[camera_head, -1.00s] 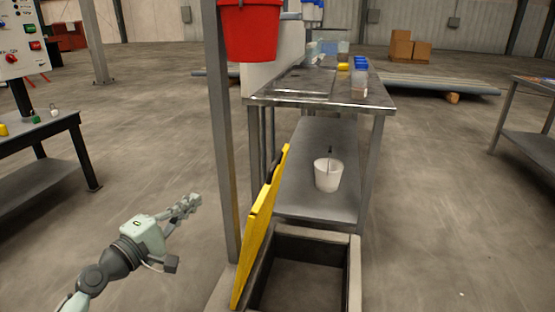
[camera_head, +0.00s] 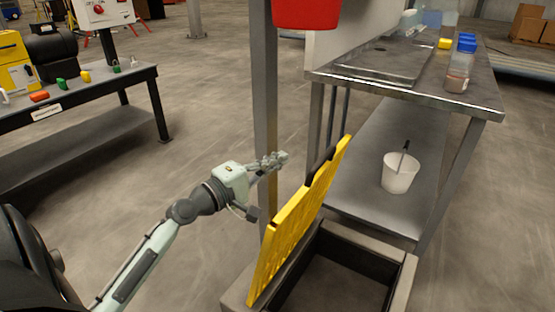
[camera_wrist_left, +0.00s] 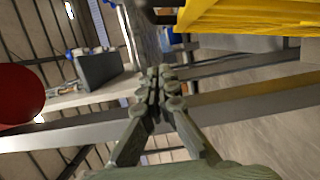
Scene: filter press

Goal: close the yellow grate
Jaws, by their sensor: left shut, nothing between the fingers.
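The yellow grate (camera_head: 296,226) stands raised and tilted on the left side of a square floor pit (camera_head: 345,285), and the pit is open. Its top edge has a dark part. My left gripper (camera_head: 281,159) is shut and empty. In the head view it appears just left of the grate's upper part, in front of a grey post. In the left wrist view the gripper (camera_wrist_left: 157,84) points at the post and a beam, with the yellow grate (camera_wrist_left: 250,16) at the upper right. I see no clear contact between them. My right gripper is not in view.
A grey post (camera_head: 265,100) stands close behind my left gripper, with a red bucket (camera_head: 306,12) above. A metal table (camera_head: 400,85) stands behind the pit, with a white bucket (camera_head: 398,173) on its lower shelf. A workbench (camera_head: 75,105) is at the left.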

